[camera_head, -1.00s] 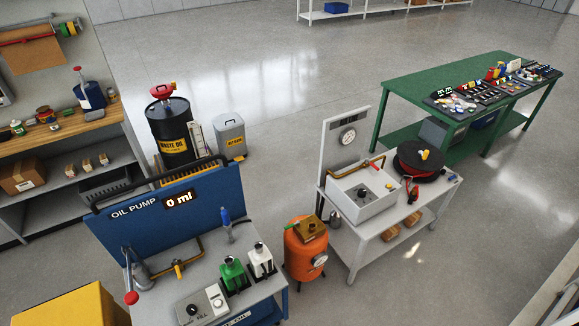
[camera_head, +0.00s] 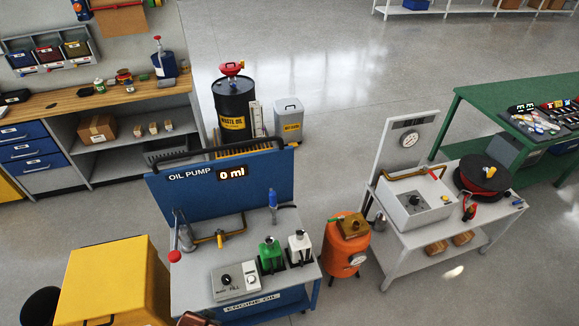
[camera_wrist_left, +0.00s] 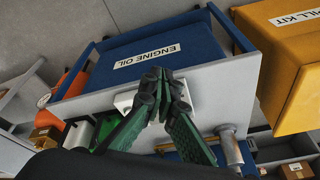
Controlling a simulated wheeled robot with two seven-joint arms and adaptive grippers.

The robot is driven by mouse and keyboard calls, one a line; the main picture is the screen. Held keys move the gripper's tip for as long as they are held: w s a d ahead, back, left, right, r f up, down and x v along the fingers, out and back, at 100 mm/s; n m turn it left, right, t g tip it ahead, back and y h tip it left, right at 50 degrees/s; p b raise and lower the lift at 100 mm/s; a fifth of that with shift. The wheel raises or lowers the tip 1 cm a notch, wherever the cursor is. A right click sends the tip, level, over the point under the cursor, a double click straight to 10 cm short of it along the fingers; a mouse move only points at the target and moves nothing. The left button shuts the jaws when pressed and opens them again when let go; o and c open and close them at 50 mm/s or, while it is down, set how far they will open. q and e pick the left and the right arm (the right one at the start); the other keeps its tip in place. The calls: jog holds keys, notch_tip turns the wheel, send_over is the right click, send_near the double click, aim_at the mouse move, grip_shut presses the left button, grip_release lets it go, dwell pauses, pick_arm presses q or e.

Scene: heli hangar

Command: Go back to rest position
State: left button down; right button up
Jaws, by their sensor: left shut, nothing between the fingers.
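My left gripper (camera_wrist_left: 160,88) shows in the left wrist view with its dark green-and-black fingers together and nothing between them. It hangs in front of the oil pump cart, over the "ENGINE OIL" label side (camera_wrist_left: 150,58); I cannot tell the exact gap. In the head view the oil pump cart (camera_head: 200,288) stands at lower centre, with a blue back panel reading "0 ml". A green bottle (camera_head: 270,255) and a white bottle (camera_head: 299,246) stand on it. My right gripper is in neither view.
A yellow spill kit box (camera_head: 110,280) stands left of the cart, and an orange tank (camera_head: 346,245) right of it. Beyond are a white table (camera_head: 425,235), a green table (camera_head: 490,95), a waste oil drum (camera_head: 234,108) and a wooden workbench (camera_head: 60,105). Floor at the back is open.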

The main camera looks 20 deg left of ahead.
pick_arm(q)
jog(key=s+d+f+g+b, duration=0.1)
jog(key=s+f, duration=0.3)
jog(key=f, duration=1)
jog(key=s+f+b, duration=0.2)
jog(key=s+f, duration=0.1)
jog(key=f, duration=1.1)
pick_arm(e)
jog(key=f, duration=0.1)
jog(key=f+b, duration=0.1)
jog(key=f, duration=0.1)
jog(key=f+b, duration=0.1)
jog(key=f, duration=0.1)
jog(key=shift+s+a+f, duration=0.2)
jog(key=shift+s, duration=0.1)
pick_arm(q)
jog(key=s+f+m+g, duration=0.1)
jog(key=s+f, duration=1.3)
jog(key=s, duration=0.2)
jog(key=shift+f+h, duration=0.15)
jog(key=shift+h, duration=0.15)
